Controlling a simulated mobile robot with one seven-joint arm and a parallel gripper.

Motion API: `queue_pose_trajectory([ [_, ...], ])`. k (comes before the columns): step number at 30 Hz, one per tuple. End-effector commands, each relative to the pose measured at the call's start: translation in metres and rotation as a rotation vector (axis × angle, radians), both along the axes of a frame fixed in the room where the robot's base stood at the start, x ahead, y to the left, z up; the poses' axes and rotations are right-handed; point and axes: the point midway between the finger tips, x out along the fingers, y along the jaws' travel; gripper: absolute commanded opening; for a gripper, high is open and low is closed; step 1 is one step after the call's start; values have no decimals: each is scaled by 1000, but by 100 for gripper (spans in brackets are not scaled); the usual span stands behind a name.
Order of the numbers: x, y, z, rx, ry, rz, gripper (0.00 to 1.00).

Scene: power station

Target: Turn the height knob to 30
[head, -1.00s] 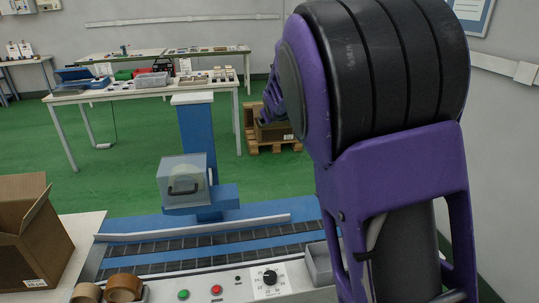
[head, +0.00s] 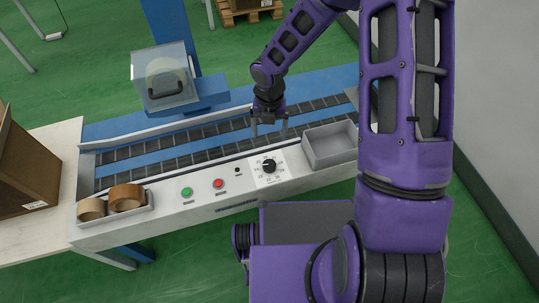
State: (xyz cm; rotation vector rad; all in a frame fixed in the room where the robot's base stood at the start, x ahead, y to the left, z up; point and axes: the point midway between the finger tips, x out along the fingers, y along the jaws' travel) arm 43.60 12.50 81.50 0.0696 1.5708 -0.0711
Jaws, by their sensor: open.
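The height knob (head: 269,166) is a round black dial on a white scale plate (head: 281,173), on the front panel of the conveyor machine. The scale numbers are too small to read, and I cannot tell the value that the knob points to. My gripper (head: 269,133) points down with its two fingers spread apart and nothing between them. In the picture it appears just above and behind the knob, over the conveyor's front edge, apart from the knob. The knob is fully visible.
A green button (head: 186,192) and a red button (head: 218,183) lie left of the knob. A grey bin (head: 331,147) is right of it. Tape rolls (head: 126,197) sit at the panel's left end. A clear-covered unit (head: 164,77) stands behind the conveyor (head: 190,158).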

Motion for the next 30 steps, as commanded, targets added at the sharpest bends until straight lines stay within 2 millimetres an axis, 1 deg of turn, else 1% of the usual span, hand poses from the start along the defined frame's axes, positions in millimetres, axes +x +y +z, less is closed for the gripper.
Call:
queue_pose_trajectory([
  [5,-2,1,-22,-1,4,6,89],
  [14,-2,1,-86,-1,3,4,89],
  [15,-2,1,-96,-1,3,3,89],
  [18,-1,1,-118,-1,2,2,89],
  [21,-1,1,-137,0,2,1,89],
  [25,-1,1,-156,0,1,1,89],
  [30,0,1,-170,1,0,1,89],
])
